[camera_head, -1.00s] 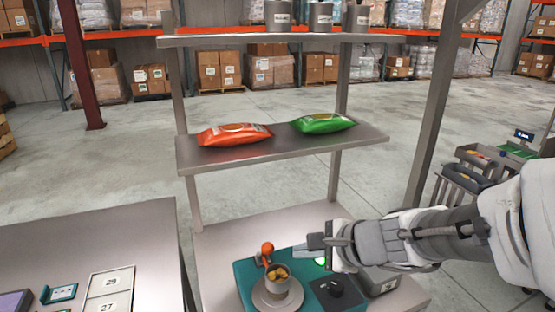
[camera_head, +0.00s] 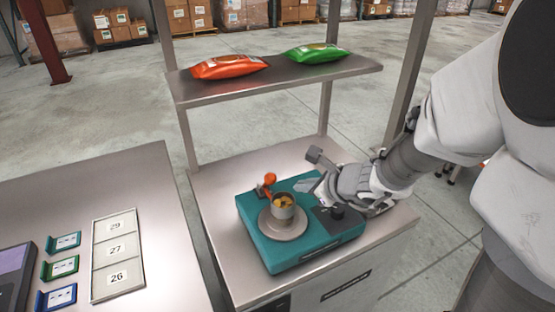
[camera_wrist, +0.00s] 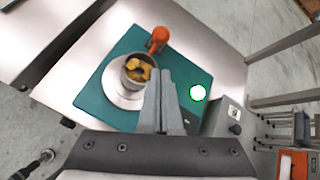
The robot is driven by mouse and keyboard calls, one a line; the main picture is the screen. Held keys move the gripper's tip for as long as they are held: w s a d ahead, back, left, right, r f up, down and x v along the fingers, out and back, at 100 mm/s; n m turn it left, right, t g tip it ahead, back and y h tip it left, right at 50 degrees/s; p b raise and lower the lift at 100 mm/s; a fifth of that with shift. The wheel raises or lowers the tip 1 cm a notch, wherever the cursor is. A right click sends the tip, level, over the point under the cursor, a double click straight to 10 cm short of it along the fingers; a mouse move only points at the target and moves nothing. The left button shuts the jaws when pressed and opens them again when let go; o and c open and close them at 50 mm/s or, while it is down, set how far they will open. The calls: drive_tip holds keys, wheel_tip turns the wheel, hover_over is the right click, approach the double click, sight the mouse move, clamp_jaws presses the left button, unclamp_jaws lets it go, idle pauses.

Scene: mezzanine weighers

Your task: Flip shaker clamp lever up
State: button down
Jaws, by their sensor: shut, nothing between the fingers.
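The shaker (camera_head: 268,252) is a teal box on the steel bench. A round plate on it carries a metal cup (camera_head: 283,212) with yellow-brown pieces inside. The clamp lever (camera_head: 270,178) has an orange-red ball knob and stands just behind the cup. In the wrist view the lever (camera_wrist: 159,36) is beyond the cup (camera_wrist: 138,72), ahead of my fingers. My gripper (camera_head: 304,187) is shut and empty, right of the lever and beside the cup. In the wrist view the fingertips (camera_wrist: 158,74) are apart from the knob. The lever's lower part is partly hidden by the cup.
A shelf (camera_head: 275,84) with an orange bag (camera_head: 228,67) and a green bag (camera_head: 320,52) is above. A side table (camera_head: 100,190) with numbered cards is at left.

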drive_tip(key=b+x, duration=0.2)
drive_tip(key=x, duration=0.8)
drive_tip(key=shift+w+a+r+p, duration=0.1)
drive_tip(key=shift+r+p, duration=0.25)
drive_tip(key=shift+p, duration=0.45)
